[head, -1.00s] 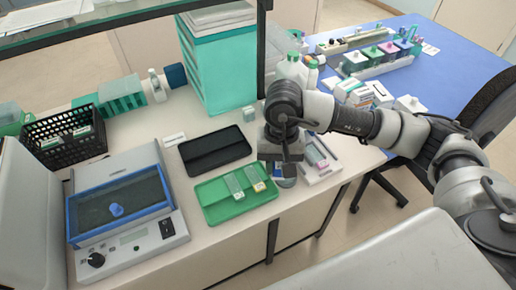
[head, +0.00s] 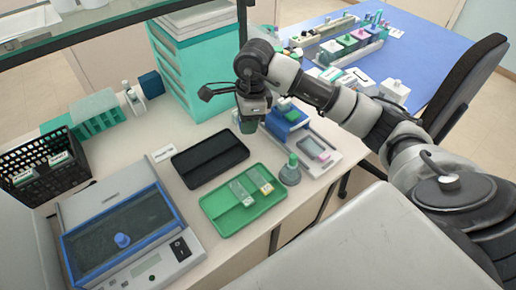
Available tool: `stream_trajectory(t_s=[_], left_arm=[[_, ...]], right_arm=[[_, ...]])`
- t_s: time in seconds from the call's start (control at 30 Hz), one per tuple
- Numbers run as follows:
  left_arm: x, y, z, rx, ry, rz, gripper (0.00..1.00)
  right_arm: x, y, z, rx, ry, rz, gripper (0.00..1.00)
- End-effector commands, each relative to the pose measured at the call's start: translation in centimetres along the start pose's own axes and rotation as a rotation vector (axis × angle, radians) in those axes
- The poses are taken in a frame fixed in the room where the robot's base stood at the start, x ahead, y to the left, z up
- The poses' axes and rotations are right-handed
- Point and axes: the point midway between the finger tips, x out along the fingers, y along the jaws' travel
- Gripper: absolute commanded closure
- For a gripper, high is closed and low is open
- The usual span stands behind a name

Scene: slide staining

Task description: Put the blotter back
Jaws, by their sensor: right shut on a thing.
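My right gripper (head: 253,106) is above the back of the bench, just past the black tray's right end. It is shut on a small dark green piece (head: 248,126), which I take to be the blotter. Only its lower part shows below the jaws, and its full shape is hidden. It seems to hang above the bench, close to the left of a blue block with a green top (head: 287,117). I cannot tell whether they touch. My left gripper is not in view.
A black tray (head: 210,156) and a green tray (head: 222,221) with slide boxes lie in front. A grey bottle with a green top (head: 290,171) stands right of the green tray. A white holder (head: 325,143) is at the right edge. A teal drawer cabinet (head: 190,70) stands behind.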

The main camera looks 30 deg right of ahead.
Motion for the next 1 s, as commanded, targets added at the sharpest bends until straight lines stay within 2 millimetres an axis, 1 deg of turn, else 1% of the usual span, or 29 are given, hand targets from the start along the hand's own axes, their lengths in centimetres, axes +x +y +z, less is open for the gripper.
stream_trajectory(t_s=[0.03,0.2,0.3,0.43,0.53,0.63,0.8,0.9,1.0], left_arm=[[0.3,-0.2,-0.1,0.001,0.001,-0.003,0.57],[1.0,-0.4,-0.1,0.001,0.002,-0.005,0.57],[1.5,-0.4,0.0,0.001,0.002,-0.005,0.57],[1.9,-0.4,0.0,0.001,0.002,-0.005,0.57],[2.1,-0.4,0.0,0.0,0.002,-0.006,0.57],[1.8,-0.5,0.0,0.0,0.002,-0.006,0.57],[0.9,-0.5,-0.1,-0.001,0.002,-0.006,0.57],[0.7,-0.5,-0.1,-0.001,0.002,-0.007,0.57],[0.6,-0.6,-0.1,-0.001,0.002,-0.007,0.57]], right_arm=[[0.4,-0.8,-0.5,0.125,-0.001,-0.013,0.86],[1.8,-3.0,-2.3,0.558,0.001,-0.064,0.86],[3.0,-4.1,-3.5,0.776,0.002,-0.09,0.86],[4.3,-5.0,-4.7,0.985,0.003,-0.117,0.86],[4.9,-5.3,-5.3,1.082,0.003,-0.13,0.86],[5.9,-5.5,-5.7,1.127,0.004,-0.133,0.86],[8.9,-5.4,-6.1,1.137,0.005,-0.133,0.86],[10.4,-5.4,-6.3,1.134,0.004,-0.135,0.86],[11.2,-5.5,-6.4,1.133,0.002,-0.137,0.86]])
